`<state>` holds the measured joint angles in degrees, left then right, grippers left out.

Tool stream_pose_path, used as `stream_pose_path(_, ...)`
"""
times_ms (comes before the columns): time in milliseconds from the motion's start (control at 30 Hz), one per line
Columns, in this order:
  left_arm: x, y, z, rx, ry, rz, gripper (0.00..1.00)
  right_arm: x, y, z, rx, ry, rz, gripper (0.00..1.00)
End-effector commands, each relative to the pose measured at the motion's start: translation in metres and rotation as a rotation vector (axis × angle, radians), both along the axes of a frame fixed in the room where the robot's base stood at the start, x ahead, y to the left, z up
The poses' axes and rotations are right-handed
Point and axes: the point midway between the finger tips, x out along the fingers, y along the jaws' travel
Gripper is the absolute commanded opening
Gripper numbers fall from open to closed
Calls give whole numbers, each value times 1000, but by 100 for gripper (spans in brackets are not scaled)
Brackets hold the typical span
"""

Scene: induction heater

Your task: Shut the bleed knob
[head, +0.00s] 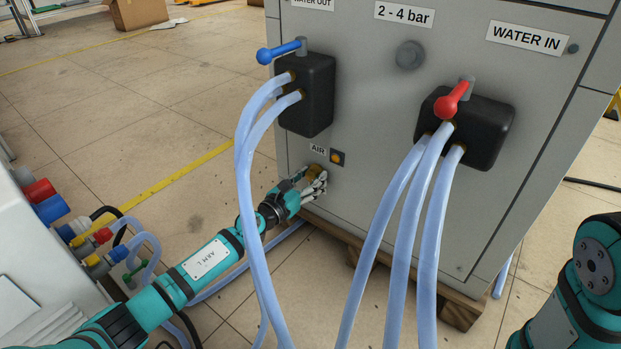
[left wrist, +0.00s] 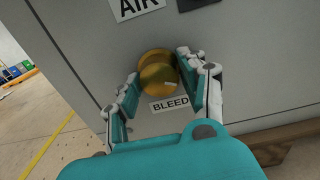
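The bleed knob (left wrist: 158,77) is a round brass knob on the grey cabinet face, above the BLEED label (left wrist: 169,104) in the left wrist view. A small pale mark shows on its front. My left gripper (left wrist: 158,67) has its fingers apart, one on each side of the knob. The right-hand finger looks very close to it, and a slim gap seems to show on the other side; contact is not clear. In the head view the left gripper (head: 312,183) is at the cabinet's lower left, partly covering the knob (head: 317,170). My right gripper is not in view.
Pale blue hoses (head: 245,170) hang in front of my left arm. More hoses (head: 394,230) hang from the right black block (head: 490,130), which has a red lever (head: 452,100). A blue lever (head: 279,51) is at upper left. The cabinet stands on a wooden pallet (head: 460,311).

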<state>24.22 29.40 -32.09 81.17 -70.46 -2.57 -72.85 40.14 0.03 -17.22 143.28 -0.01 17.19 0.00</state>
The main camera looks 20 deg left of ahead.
Motion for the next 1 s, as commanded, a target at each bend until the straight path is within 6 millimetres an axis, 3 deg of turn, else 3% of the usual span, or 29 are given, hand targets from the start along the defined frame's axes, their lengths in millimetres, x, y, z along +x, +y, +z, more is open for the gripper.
stream_pose_path(33,0,0,0,0,-1,1,23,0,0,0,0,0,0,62)
stream_pose_path(167,1,0,1,-1,-2,1,7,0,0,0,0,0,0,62)
stream_pose_path(567,1,0,2,-68,21,3,7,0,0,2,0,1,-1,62)
stream_pose_path(1000,2,0,4,-401,141,4,7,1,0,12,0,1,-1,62)
